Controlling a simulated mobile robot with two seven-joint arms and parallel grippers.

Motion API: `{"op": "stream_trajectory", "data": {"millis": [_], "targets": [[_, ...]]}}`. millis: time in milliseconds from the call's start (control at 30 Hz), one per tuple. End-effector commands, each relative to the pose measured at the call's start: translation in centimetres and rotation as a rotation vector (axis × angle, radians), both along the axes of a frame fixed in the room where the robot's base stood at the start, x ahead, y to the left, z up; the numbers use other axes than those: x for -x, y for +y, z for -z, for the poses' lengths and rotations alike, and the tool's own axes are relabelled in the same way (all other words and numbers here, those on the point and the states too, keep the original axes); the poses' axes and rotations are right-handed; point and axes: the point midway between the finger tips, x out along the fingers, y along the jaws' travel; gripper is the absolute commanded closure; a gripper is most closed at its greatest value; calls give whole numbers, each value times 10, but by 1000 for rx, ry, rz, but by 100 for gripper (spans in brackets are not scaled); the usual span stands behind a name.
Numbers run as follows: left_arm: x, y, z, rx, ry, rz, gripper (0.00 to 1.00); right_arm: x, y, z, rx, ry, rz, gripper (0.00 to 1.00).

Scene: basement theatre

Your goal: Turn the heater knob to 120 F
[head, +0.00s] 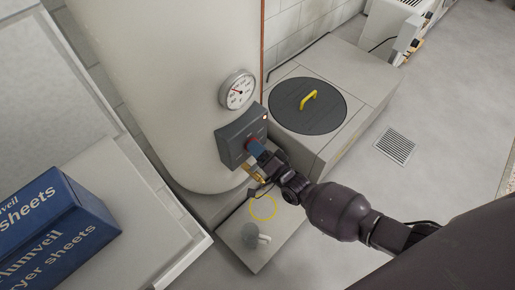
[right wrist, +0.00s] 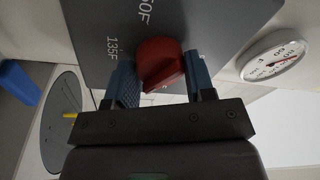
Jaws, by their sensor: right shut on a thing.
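The heater is a large cream tank (head: 165,80) with a dark grey control box (head: 231,148) low on its side. The red knob (right wrist: 160,62) is on the face of this box, which shows in the right wrist view (right wrist: 210,25) with the marks 135F and a partly cut-off 50F. My right gripper (head: 256,147) is at the box, its blue fingers (right wrist: 161,82) on either side of the knob and shut on it. The 120 F mark and the setting the knob points to cannot be made out. My left gripper is not in view.
A round dial gauge (head: 238,90) is on the tank above the box. A grey-lidded pit box (head: 345,108) with a yellow handle stands to the right. A blue carton (head: 62,240) sits at left. The floor around the drain grate (head: 396,147) is clear.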

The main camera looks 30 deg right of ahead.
Motion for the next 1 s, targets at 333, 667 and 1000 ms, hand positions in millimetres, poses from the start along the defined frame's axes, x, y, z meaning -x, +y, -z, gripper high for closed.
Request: {"op": "stream_trajectory", "data": {"millis": [333, 667, 1000], "targets": [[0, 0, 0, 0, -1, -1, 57, 1, 0, 1, -11, 6, -1, 74], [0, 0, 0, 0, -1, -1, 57, 1, 0, 1, -10, 5, 0, 26], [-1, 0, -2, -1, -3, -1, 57, 6, -2, 1, -10, 5, 0, 26]]}}
